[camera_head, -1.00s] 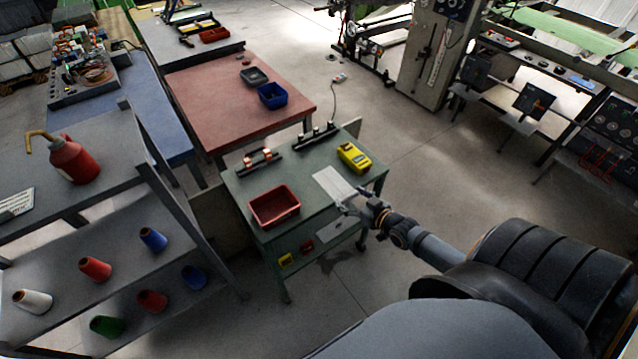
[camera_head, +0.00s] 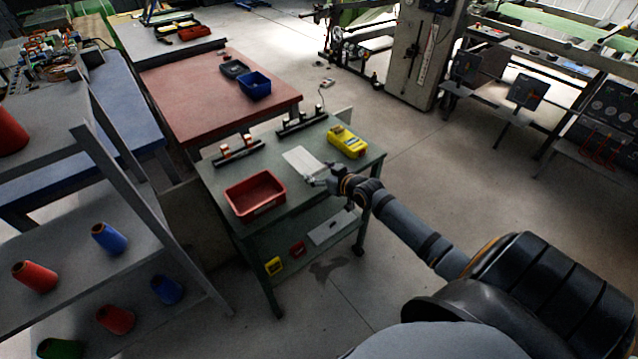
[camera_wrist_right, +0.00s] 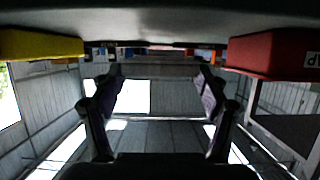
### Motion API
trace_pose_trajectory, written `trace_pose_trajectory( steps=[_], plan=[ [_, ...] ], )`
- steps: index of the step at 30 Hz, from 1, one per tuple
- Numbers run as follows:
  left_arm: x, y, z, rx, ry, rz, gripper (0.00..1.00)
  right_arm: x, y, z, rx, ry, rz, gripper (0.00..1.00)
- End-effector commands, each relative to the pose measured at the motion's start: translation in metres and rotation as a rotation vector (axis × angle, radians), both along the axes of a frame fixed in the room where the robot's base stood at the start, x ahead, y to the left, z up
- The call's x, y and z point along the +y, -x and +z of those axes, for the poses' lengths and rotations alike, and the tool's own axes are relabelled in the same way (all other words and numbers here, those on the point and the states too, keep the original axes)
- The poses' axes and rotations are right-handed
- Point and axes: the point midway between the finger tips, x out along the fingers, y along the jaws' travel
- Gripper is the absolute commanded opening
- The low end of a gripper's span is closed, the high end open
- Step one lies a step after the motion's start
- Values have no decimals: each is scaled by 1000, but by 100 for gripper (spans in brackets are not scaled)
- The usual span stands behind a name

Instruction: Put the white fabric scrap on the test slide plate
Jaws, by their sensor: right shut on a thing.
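My right gripper (camera_head: 318,181) is at the right-hand edge of the green cart's top. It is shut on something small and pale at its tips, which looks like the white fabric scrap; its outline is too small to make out. A flat pale plate (camera_head: 301,161), which looks like the test slide plate, lies on the cart just left of the fingertips. I cannot tell whether gripper and plate touch. In the right wrist view the two dark fingers (camera_wrist_right: 158,92) stand apart, with a pale patch between them that I cannot identify. My left gripper is not in view.
The green cart (camera_head: 228,181) also holds a red bin (camera_head: 256,194), a yellow device (camera_head: 347,141) and two dark racks at its far side. A rack with thread cones (camera_head: 109,238) stands at the left. A red-topped table (camera_head: 195,98) with a blue bin stands behind.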

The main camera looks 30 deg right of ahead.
Motion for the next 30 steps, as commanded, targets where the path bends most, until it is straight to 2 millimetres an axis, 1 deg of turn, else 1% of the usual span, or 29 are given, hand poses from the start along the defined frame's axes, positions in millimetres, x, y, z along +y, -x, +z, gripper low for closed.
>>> trace_pose_trajectory(
  steps=[1, 3, 5, 6, 9, 13, 17, 18, 22, 23, 30],
  plan=[
    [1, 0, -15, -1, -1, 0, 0, 0, -3, -12, -1, -1, 0, 58],
    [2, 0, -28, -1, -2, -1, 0, 0, -2, -28, 2, -1, 0, 58],
    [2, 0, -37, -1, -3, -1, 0, 0, -2, -37, 1, -1, 0, 58],
    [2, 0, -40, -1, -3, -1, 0, 0, -2, -39, 0, -1, 0, 58],
    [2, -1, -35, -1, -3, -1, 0, 0, -2, -35, 0, -1, 0, 58],
    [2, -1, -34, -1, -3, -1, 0, 0, -2, -35, 1, -1, 0, 58],
    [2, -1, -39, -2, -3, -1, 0, 0, -2, -39, 1, -1, 0, 58],
    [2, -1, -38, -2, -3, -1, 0, 0, -2, -38, 1, -1, 0, 77],
    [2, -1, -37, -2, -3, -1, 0, 0, -2, -38, 1, -1, 0, 95],
    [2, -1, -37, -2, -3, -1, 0, 0, -2, -38, 1, -1, 0, 97],
    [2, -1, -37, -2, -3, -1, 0, 0, -2, -38, 1, -1, 0, 97]
  ],
)
